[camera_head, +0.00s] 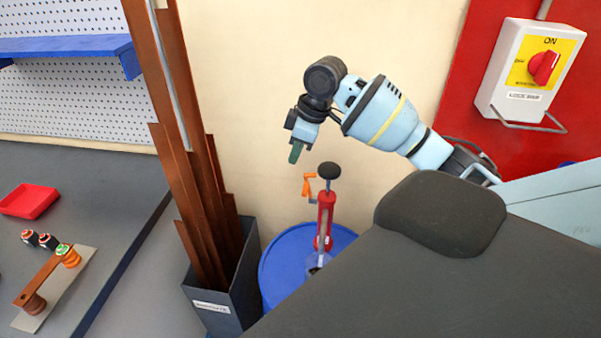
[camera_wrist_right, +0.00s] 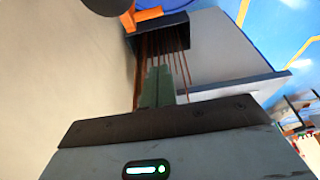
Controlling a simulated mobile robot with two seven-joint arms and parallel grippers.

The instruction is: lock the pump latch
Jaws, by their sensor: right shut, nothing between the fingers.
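A hand pump with a red body (camera_head: 326,215) and a round black knob (camera_head: 329,170) stands upright on a blue drum (camera_head: 276,268). Its orange latch (camera_head: 309,184) sits at the left of the pump's top, below the knob. My right gripper (camera_head: 295,152) is shut and empty, above and slightly left of the latch, apart from it. In the right wrist view its green fingers (camera_wrist_right: 157,85) are together, with the orange latch (camera_wrist_right: 148,14) and part of the black knob (camera_wrist_right: 107,5) at the top edge. My left gripper is not in view.
A dark bin (camera_head: 220,300) with tall copper bars (camera_head: 172,110) stands left of the drum. A workbench (camera_head: 90,185) with a red tray (camera_head: 29,200) is at the left. A red rotary switch (camera_head: 543,67) is on the right. The beige wall is close behind the pump.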

